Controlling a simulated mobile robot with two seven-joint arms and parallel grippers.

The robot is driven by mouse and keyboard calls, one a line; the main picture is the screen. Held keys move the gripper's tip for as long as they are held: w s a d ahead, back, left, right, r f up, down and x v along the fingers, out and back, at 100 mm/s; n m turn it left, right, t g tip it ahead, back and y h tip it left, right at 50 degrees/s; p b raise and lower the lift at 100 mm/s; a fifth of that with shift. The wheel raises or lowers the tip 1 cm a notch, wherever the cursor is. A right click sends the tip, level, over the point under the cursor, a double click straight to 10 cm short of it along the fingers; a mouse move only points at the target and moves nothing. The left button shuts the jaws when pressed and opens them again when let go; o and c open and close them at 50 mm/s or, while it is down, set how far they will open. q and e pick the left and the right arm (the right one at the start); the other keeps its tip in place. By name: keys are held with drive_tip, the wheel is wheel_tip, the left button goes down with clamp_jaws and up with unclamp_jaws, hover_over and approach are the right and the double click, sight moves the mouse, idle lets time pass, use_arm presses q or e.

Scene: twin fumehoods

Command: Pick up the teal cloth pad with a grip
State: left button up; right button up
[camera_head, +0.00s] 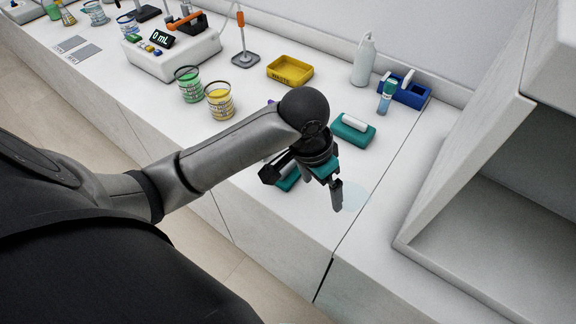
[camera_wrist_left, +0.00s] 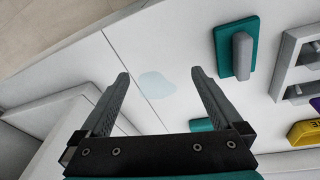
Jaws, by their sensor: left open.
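A teal pad with a pale grip (camera_head: 353,128) lies on the white counter behind my left gripper. In the left wrist view its teal edge (camera_wrist_left: 202,125) shows partly behind a finger. A second teal pad with a grey grip (camera_wrist_left: 238,48) lies to the right of the fingers in that view. In the head view this second pad (camera_head: 289,181) is mostly hidden under my wrist. My left gripper (camera_head: 336,198) is open and empty above the counter, over a pale blue wet patch (camera_head: 356,194). The wet patch also shows between the fingertips in the wrist view (camera_wrist_left: 157,84). My right gripper is not in view.
A yellow tray (camera_head: 290,70), a white bottle (camera_head: 364,60) and a blue rack (camera_head: 406,92) with a teal-capped vial (camera_head: 386,97) stand behind. Two beakers (camera_head: 219,100) stand to the left. A hood wall (camera_head: 470,165) rises at right. A grey rack (camera_wrist_left: 291,62) lies beside the second pad.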

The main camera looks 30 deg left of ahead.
sight(290, 164)
use_arm(q)
drive_tip(key=w+a+r+n+g+y, duration=0.25)
drive_tip(key=w+a+r, duration=0.35)
drive_tip(key=a+r, duration=0.35)
drive_tip(key=shift+n+t+h, duration=0.35)
drive_tip(key=shift+t, duration=0.1)
drive_tip(key=f, duration=0.3)
drive_tip(key=f+b, duration=0.1)
drive_tip(key=f, duration=0.2)
drive_tip(key=f+b, duration=0.1)
drive_tip(key=f, duration=0.3)
drive_tip(key=shift+s+a, duration=0.2)
drive_tip(key=shift+a, duration=0.2)
drive_tip(key=f, duration=0.3)
drive_tip(key=f+b, duration=0.1)
drive_tip(key=f, duration=0.1)
drive_tip(key=shift+s+f, duration=0.1)
drive_tip(key=shift+s, duration=0.2)
drive_tip(key=c, duration=1.3)
wheel_tip(290, 164, up, 20)
drive_tip(key=p, duration=0.4)
